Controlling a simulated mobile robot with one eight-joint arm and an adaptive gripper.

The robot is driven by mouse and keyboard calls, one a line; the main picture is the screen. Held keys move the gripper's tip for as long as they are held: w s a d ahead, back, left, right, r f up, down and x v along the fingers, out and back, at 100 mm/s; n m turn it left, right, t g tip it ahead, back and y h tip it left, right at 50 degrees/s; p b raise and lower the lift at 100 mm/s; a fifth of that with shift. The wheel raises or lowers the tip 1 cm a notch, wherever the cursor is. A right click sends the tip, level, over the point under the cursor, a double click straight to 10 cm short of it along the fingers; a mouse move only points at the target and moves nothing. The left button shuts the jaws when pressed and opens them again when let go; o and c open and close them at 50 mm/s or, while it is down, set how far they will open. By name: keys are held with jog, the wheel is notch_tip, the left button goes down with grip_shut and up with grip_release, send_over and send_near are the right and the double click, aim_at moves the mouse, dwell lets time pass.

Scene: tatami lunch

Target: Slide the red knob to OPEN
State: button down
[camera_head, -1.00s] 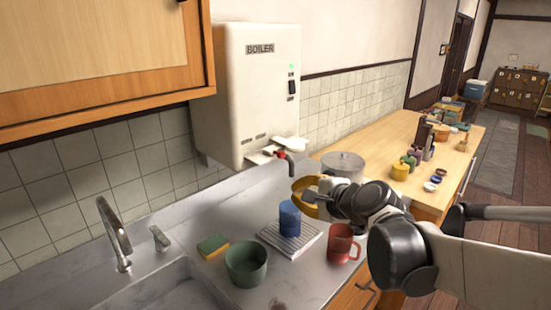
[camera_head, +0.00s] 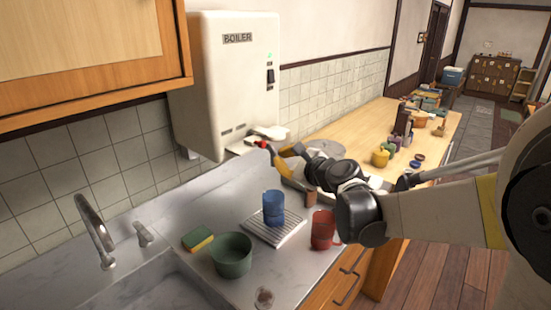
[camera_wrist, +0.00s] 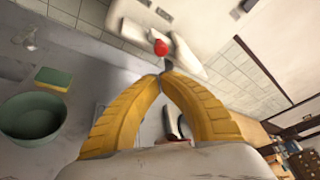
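The red knob (camera_head: 262,144) sits at the end of a small lever under the front of the white boiler (camera_head: 225,85). In the wrist view the red knob (camera_wrist: 161,47) is just beyond my fingertips, with a dark stem below it. My gripper (camera_head: 279,148) has yellow fingers and is raised close to the knob. In the wrist view the tips of my gripper (camera_wrist: 164,73) meet, with nothing seen held between them. I cannot tell whether they touch the stem. No OPEN marking is legible.
A blue cup (camera_head: 274,201) stands on a ribbed tray (camera_head: 290,232) below. A red mug (camera_head: 322,230), green bowl (camera_head: 232,256) and sponge (camera_head: 197,239) are nearby on the grey counter. A lidded pot stands behind my gripper. A faucet (camera_head: 97,230) is at the left.

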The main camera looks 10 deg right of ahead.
aim_at(257, 139)
jog(key=b+x, duration=0.2)
jog(key=x, duration=0.5)
jog(key=shift+w, duration=0.2)
jog(key=shift+f, duration=0.15)
jog(key=s+a, duration=0.1)
jog(key=a, duration=0.1)
jog(key=s+a+p, duration=0.1)
jog(key=s+a, duration=0.1)
jog(key=shift+s+a, duration=0.2)
jog(key=shift+a, duration=0.1)
